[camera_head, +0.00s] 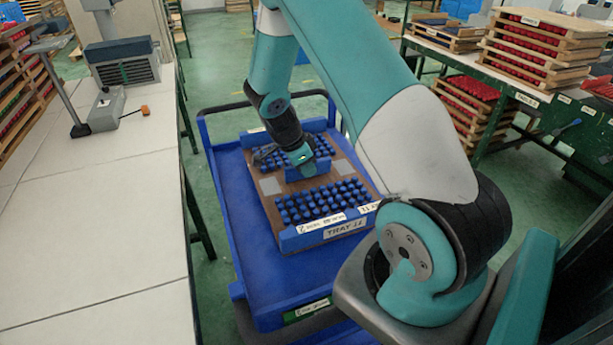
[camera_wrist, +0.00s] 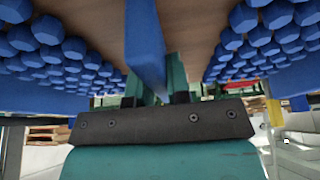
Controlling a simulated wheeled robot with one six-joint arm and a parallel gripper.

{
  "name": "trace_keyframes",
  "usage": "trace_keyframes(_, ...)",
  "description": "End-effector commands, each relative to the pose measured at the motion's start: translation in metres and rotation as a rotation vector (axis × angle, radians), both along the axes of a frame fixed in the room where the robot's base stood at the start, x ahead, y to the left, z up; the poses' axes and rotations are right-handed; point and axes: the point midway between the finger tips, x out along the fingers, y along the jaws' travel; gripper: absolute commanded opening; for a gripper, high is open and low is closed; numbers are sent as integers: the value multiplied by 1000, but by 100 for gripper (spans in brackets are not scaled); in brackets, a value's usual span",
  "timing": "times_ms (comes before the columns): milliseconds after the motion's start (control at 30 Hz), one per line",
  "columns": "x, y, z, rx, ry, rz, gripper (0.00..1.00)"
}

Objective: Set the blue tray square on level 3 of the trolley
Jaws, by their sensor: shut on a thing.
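The blue tray (camera_head: 342,229) has a brown board, rows of blue pegs in two blocks and a label that seems to read TRAY 11. It is over the top of the blue trolley (camera_head: 222,190), looking slightly turned against the trolley's edges. I cannot tell whether it touches the surface. My gripper (camera_head: 305,162) comes down at the tray's middle, between the peg blocks. In the wrist view my gripper (camera_wrist: 155,92) is shut on the tray's blue central bar (camera_wrist: 144,42), with pegs on both sides. My arm hides part of the tray's right side.
A long white bench (camera_head: 95,220) runs close along the trolley's left side, with a grey device (camera_head: 122,65) at its far end. A green table (camera_head: 530,105) with stacked red trays stands at the right. Bare trolley top shows left of and in front of the tray.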

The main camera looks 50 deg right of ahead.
Motion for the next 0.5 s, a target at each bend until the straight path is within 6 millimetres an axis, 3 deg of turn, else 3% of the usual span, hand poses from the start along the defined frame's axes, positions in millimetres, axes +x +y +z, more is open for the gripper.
trace_keyframes(333, 0, -1, -34, -2, 1, -1, 0)
trace_keyframes(500, 1, -1, -41, -2, -3, -1, 0)
